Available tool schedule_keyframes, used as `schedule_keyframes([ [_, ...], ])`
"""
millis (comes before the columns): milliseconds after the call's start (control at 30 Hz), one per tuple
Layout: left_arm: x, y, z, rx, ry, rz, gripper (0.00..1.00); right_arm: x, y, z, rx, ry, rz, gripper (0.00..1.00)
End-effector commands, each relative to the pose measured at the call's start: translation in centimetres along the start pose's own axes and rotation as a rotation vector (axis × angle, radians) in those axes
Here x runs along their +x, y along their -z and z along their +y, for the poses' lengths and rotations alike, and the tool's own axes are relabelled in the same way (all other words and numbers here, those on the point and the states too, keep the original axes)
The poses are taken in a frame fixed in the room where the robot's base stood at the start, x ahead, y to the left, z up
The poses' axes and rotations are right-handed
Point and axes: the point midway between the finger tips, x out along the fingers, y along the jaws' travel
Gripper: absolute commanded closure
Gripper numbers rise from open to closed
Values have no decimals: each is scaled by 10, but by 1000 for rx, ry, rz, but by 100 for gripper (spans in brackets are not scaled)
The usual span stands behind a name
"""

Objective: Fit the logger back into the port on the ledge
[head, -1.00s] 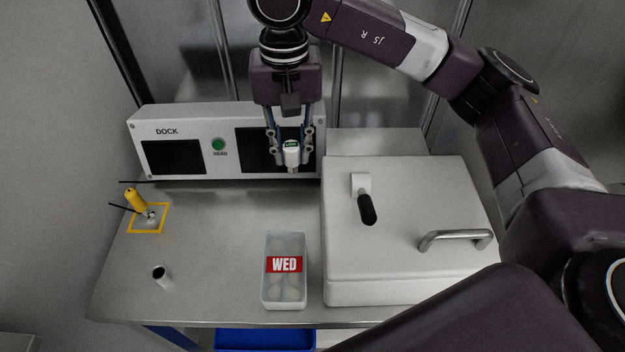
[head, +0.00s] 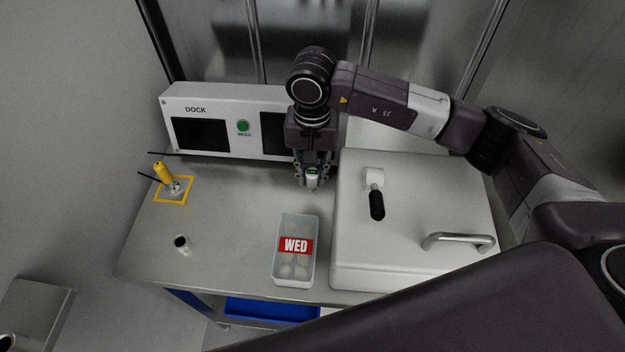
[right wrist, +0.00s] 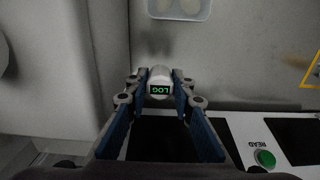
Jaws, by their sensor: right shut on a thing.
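The logger (head: 313,172) is a small white cylinder with a green-lit display. In the right wrist view the logger (right wrist: 160,78) shows the lettering LOG. My right gripper (head: 313,180) is shut on it, holding it between the fingertips in front of the dock (head: 228,148). A steel ledge (head: 38,308) stands at the bottom left of the head view, well away from the gripper. On it a pale ring with a dark opening, which looks like the port (head: 6,342), is partly cut off by the picture edge. My left gripper is not in view.
A WED tub (head: 296,268) of pasta stands below the gripper, left of a white lidded box (head: 410,250) with a handle. A short open tube (head: 182,244) and a yellow-handled tool (head: 161,172) are at left. The steel table (head: 225,225) between is clear.

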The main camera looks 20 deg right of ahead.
Motion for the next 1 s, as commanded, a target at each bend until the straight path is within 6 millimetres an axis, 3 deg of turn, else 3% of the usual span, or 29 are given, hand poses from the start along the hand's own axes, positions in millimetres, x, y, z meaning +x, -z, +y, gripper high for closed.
schedule_keyframes([
  [333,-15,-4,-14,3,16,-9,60,41,-1,1,0,-2,-2,100],
  [733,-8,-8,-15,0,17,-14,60,47,0,0,0,-1,1,100],
  [767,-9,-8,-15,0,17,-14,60,45,0,0,0,-1,1,75],
  [900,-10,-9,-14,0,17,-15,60,45,0,1,0,-2,0,60],
  [1000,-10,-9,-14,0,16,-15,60,45,0,1,0,-2,0,60],
])
